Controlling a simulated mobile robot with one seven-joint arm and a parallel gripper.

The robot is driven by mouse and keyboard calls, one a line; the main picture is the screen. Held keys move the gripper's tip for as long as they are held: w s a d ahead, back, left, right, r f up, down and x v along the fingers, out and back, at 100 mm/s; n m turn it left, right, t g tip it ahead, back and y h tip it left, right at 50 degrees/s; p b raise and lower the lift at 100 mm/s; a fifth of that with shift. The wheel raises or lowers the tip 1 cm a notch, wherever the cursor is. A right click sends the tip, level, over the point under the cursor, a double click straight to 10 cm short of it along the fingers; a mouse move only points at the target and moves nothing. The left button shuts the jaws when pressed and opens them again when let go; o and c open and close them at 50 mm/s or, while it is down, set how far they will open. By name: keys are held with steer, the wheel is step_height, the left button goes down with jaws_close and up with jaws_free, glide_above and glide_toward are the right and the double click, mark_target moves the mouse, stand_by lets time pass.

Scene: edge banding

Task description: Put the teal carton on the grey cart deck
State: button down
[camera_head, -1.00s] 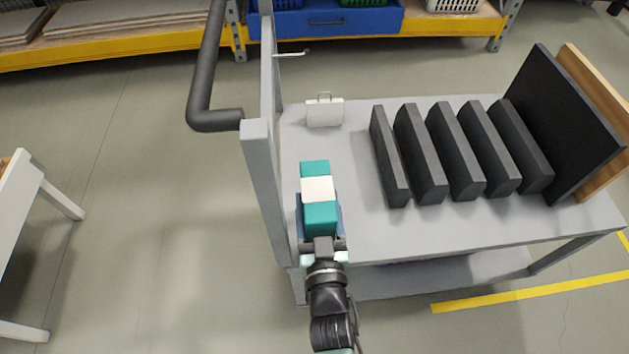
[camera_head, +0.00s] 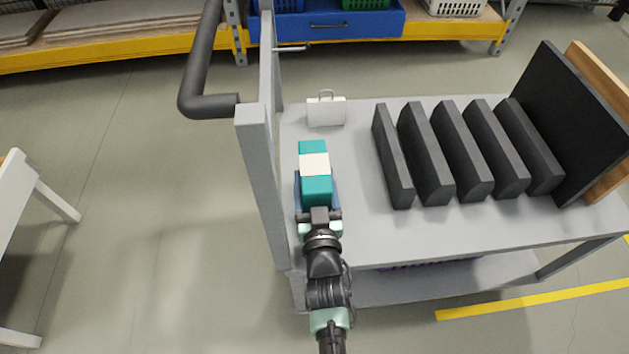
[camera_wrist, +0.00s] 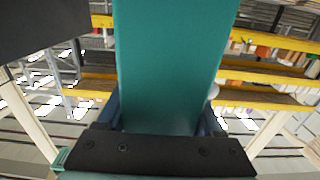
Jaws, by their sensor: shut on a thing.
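The teal carton (camera_head: 315,188) with a white band is held in my gripper (camera_head: 318,200), which is shut on its near end. In the head view the carton shows over the left part of the grey cart deck (camera_head: 360,230), just right of the cart's upright handle post. I cannot tell whether the carton touches the deck. In the wrist view the carton (camera_wrist: 170,65) fills the middle, between the blue fingers of my gripper (camera_wrist: 163,112).
The cart's handle frame (camera_head: 262,180) stands close left of the carton. A small white box (camera_head: 326,111) sits behind it. Several dark upright dividers (camera_head: 430,155) and a black panel (camera_head: 565,120) stand to the right. Bare deck lies between carton and dividers.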

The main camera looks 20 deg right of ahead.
steer(key=shift+f, duration=0.15)
jaws_free()
steer(key=shift+s+r, duration=0.2)
steer(key=p+v, duration=0.2)
steer(key=v, duration=0.9)
steer(key=shift+s+a+p, duration=0.15)
steer(key=shift+s+p, duration=0.15)
